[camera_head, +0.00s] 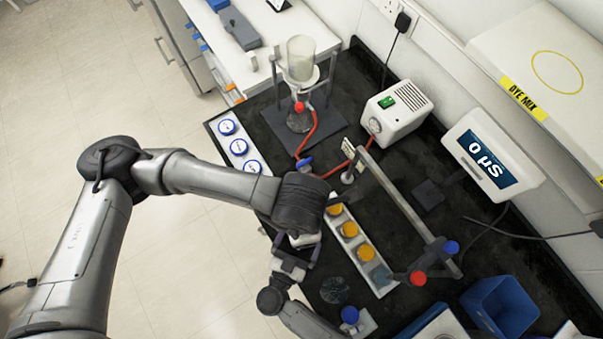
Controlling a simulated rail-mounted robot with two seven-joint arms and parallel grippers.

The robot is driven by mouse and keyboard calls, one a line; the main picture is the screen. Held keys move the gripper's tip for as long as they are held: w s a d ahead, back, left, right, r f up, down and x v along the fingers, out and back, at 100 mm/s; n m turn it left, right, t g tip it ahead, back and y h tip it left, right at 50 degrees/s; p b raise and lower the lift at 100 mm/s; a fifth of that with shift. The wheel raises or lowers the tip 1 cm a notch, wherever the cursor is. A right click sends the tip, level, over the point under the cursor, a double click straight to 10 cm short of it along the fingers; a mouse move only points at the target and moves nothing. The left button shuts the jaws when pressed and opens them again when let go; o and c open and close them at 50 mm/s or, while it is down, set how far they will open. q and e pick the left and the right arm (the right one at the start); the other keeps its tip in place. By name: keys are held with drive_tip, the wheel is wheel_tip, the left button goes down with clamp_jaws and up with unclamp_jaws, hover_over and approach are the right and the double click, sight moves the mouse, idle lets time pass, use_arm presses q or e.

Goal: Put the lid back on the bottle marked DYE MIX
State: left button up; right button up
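The words DYE MIX show on a yellow label (525,98) at the edge of a white surface marked with a yellow ring; no bottle stands there. I cannot make out a bottle with that marking or a loose lid for certain. Several round white tops with blue rims (227,127) sit in a pale strip on the left of the bench. My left gripper (303,240) is beneath its dark wrist, beside the orange-capped rack; its fingers are mostly hidden. My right gripper (289,266) seems to be just below it, at the bench's front edge, its fingers unclear.
A white rack (376,282) holds orange-capped vials. A glass column (301,60) with red tubing stands behind, beside a white pump box (398,110). A metal bar stand (410,210), a meter reading 0 µS (490,158) and a blue bin (499,308) stand right.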

drive_tip(key=b+v, duration=0.1)
drive_tip(key=v, duration=0.9)
drive_tip(key=shift+s, duration=0.3)
